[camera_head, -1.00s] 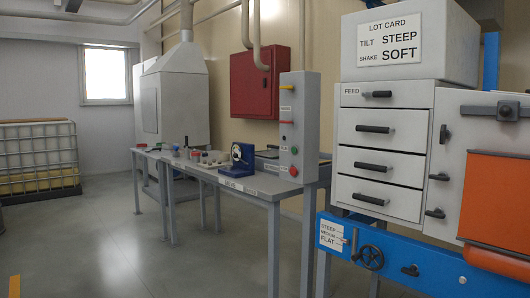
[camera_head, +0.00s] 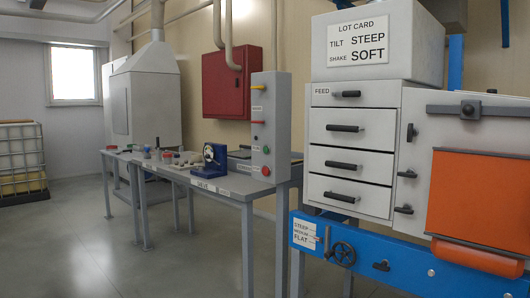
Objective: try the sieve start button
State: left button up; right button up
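A grey upright control panel (camera_head: 263,136) stands at the right end of the workbench. On its face are a yellow part (camera_head: 257,87) at the top, a red one (camera_head: 257,122) below it, a green button (camera_head: 265,149) under that, and a larger red button (camera_head: 266,171) at the bottom. Small labels sit beside them, too small to read. The sieve machine (camera_head: 352,160) stands right of the panel, with drawers, a "FEED" label and a lot card (camera_head: 358,44) reading tilt steep, shake soft. Neither of my grippers is in view.
The grey workbench (camera_head: 222,186) carries a blue device (camera_head: 217,163) and small items. A blue frame (camera_head: 390,262) with a handwheel (camera_head: 343,253) juts out under the sieve. A red wall cabinet (camera_head: 221,84) hangs behind. The floor (camera_head: 90,245) at left is clear.

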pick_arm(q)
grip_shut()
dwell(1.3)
